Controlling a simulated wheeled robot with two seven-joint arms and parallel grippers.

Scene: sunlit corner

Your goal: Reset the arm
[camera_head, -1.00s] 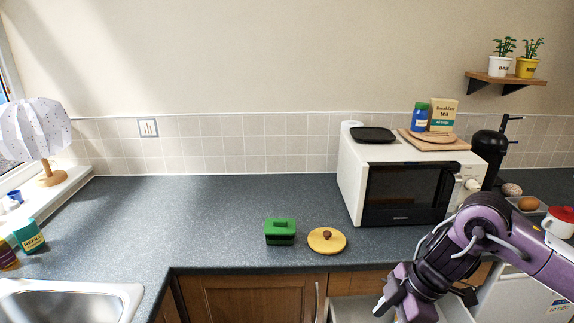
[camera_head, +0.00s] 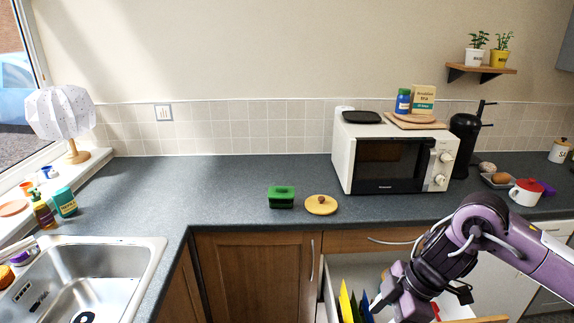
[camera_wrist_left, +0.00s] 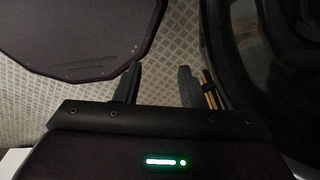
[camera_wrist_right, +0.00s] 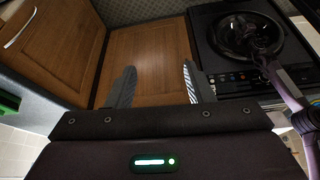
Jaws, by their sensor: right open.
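My right arm enters the head view from the right. Its gripper (camera_head: 378,300) hangs low in front of the counter, over an open drawer. The right wrist view shows the right gripper (camera_wrist_right: 159,72) open and empty, with brown cabinet wood beyond its fingers. My left arm is outside the head view. In the left wrist view the left gripper (camera_wrist_left: 158,88) has its fingers apart with nothing between them. Patterned metal-like floor lies beyond.
The open drawer (camera_head: 340,268) holds upright yellow, green and blue items. A sink (camera_head: 150,262) is at left. The middle-left counter is clear.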

